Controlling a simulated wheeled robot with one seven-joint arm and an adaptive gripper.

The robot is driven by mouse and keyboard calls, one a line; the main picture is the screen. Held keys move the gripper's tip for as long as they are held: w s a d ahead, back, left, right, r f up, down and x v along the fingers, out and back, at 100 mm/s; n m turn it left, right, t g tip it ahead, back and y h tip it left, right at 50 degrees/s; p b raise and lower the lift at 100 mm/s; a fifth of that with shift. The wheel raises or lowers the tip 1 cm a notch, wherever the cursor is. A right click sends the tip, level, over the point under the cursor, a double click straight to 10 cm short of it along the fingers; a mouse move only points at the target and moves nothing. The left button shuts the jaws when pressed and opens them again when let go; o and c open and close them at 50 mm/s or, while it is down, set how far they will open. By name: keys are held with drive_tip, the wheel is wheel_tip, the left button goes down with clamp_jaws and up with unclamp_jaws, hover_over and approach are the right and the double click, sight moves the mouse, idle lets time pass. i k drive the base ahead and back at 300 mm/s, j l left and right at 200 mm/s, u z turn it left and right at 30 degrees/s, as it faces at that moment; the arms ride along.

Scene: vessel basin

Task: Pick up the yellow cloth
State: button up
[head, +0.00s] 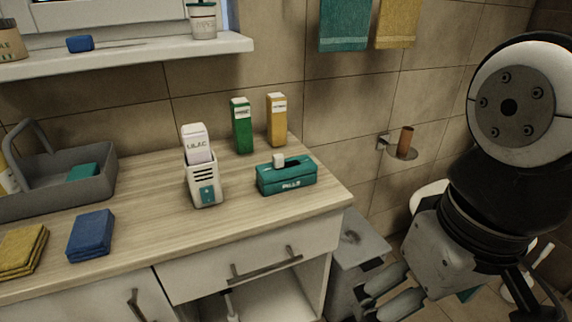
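A folded yellow cloth (20,252) lies on the wooden counter at the far left, its left side close to the picture's edge. A yellow towel (398,24) also hangs on the wall at the top right. My gripper (376,300) is at the lower right, low beside the counter's right end and far from the folded cloth. Its two fingers point left with a gap between them, and nothing shows in the gap. The lower finger is near the bottom edge of the picture.
A folded blue cloth (91,235) lies right of the folded yellow one. A lilac box in a holder (205,187), a teal pills box (287,178), and green (241,127) and yellow (277,120) cartons stand to the right.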

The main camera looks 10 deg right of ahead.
sight(20, 249)
drive_tip(key=u, duration=1.25)
